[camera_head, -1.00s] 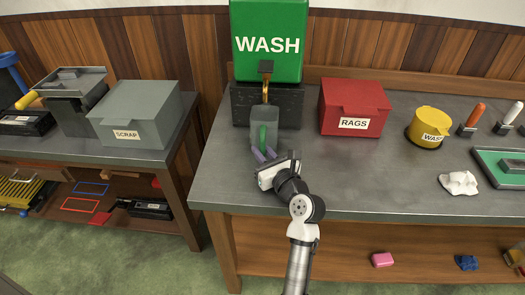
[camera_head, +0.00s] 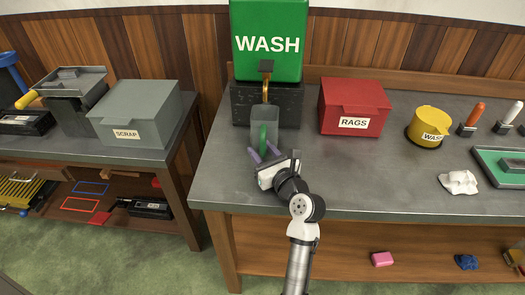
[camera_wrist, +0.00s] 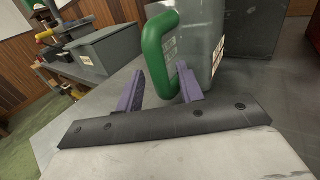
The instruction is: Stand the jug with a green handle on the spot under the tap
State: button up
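The jug (camera_head: 258,131) is clear grey with a green handle (camera_head: 263,136). It stands upright on the counter below the brass tap (camera_head: 266,92) of the green WASH tank (camera_head: 267,42). My gripper (camera_head: 262,148) is at the jug's front, on the handle side. Its two purple fingers are spread apart. In the wrist view, the green handle (camera_wrist: 154,45) lies between and just beyond the fingertips (camera_wrist: 160,72), with the clear jug wall (camera_wrist: 205,35) behind it. The fingers do not grip the handle. The spot under the jug is hidden.
A black block (camera_head: 290,103) stands behind the jug. A red RAGS box (camera_head: 353,103) and a yellow WASH pot (camera_head: 428,122) stand to the right, with a white cloth (camera_head: 458,182) nearer the edge. A grey SCRAP box (camera_head: 140,112) is on the left bench. The counter in front is clear.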

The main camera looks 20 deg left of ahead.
jog(key=b+v, duration=0.1)
jog(key=v, duration=0.9)
jog(key=shift+s+d+f+b, duration=0.1)
jog(key=shift+d+b, duration=0.15)
jog(key=shift+b, duration=0.15)
jog(key=shift+s+d, duration=0.5)
jog(key=shift+d, duration=0.05)
jog(key=shift+r, duration=0.2)
